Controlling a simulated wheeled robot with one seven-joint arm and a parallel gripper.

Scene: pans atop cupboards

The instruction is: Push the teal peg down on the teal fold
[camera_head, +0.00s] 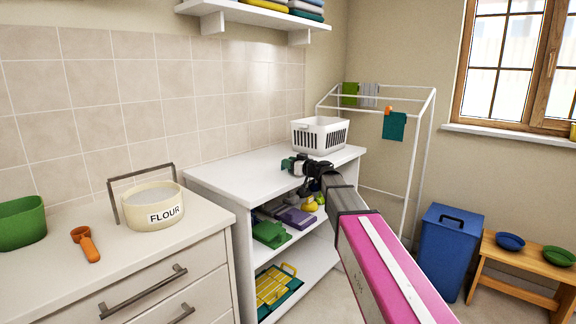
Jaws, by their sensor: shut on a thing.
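My gripper (297,165) is over the white counter, at the end of my arm. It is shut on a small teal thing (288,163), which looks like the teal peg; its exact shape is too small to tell. A teal cloth (394,127) hangs folded over the front rail of the white drying rack, right of and beyond my gripper and well apart from it. An orange peg (389,112) sits at the top of this cloth.
A white basket (320,135) stands on the counter (240,172) just beyond my gripper. The drying rack (432,110) also holds a green cloth (350,94) and a grey cloth (369,94). A blue bin (447,250) and a wooden bench (520,262) stand at the right.

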